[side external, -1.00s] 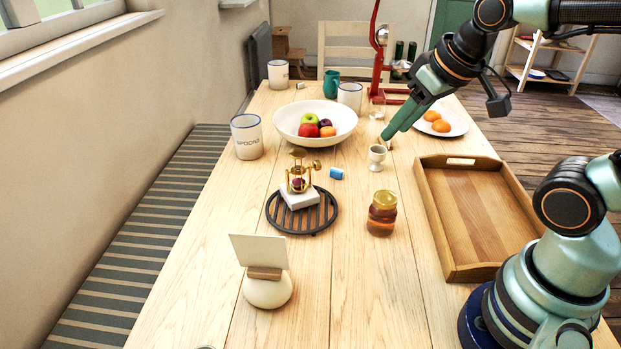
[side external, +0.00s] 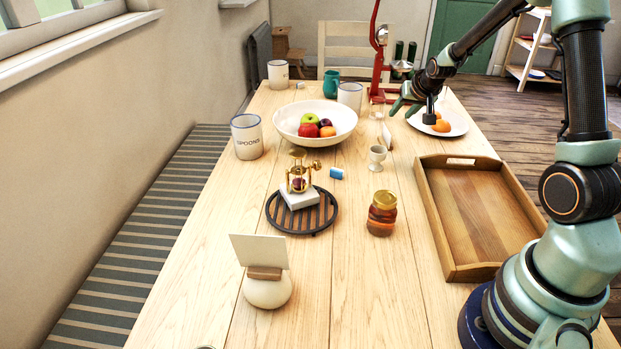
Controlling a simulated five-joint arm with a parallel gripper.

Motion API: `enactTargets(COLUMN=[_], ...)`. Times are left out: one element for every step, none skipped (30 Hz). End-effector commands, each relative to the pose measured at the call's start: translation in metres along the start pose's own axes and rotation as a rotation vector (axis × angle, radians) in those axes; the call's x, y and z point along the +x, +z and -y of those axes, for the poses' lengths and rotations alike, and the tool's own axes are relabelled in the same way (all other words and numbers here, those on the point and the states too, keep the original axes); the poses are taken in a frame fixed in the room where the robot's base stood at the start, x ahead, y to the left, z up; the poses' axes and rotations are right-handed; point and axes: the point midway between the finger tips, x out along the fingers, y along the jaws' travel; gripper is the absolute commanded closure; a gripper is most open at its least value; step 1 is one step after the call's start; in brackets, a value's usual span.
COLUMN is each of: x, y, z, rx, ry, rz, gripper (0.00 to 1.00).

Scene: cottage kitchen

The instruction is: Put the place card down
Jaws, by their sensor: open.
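A small pale card (side external: 386,135) stands on the table just behind the egg cup (side external: 377,157), with a brownish part at its foot. It is too small to tell whether it leans. My gripper (side external: 402,108) is open, behind and to the right of this card and apart from it, near the left edge of the plate of oranges. Nothing shows between its fingers. A larger blank white card (side external: 258,251) stands in a slotted wooden piece on a round cream base (side external: 267,290) at the near left of the table, far from my gripper.
A plate of oranges (side external: 457,127), a red stand (side external: 376,50), and a fruit bowl (side external: 288,133) surround the gripper's area. Nearer are a honey jar (side external: 382,222), a blue spool (side external: 337,173), a round trivet (side external: 277,222) with a brass device, and a wooden tray (side external: 430,225). Front centre is clear.

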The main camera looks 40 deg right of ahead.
Motion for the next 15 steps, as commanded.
enactTargets(x=[0.007, 0.010, 0.013, 0.015, 0.017, 0.020, 0.023, 0.027, 0.032, 0.036, 0.041, 0.046, 0.051, 0.055, 0.060], y=[0.000, 0.000, 0.000, 0.000, 0.000, -0.001, -0.001, 0.000, 0.000, 0.000, 0.001, 0.000, 0.001, 0.000, 0.001], z=[-0.007, -0.009, -0.011, -0.012, -0.013, -0.013, -0.013, -0.013, -0.013, -0.013, -0.013, -0.013, -0.013, -0.013, -0.013], rx=[0.013, 0.018, 0.022, 0.025, 0.026, 0.027, 0.027, 0.027, 0.027, 0.027, 0.026, 0.026, 0.026, 0.026, 0.026], ry=[0.007, 0.010, 0.011, 0.012, 0.013, 0.013, 0.013, 0.013, 0.013, 0.013, 0.013, 0.013, 0.013, 0.012, 0.012], rz=[-0.003, -0.006, -0.009, -0.010, -0.011, -0.012, -0.012, -0.010, -0.010, -0.009, -0.009, -0.009, -0.008, -0.010, -0.009], gripper=[0.57, 0.57, 0.57, 0.57, 0.57, 0.57, 0.57, 0.57, 0.57, 0.57, 0.57, 0.57, 0.57, 0.57, 0.57])
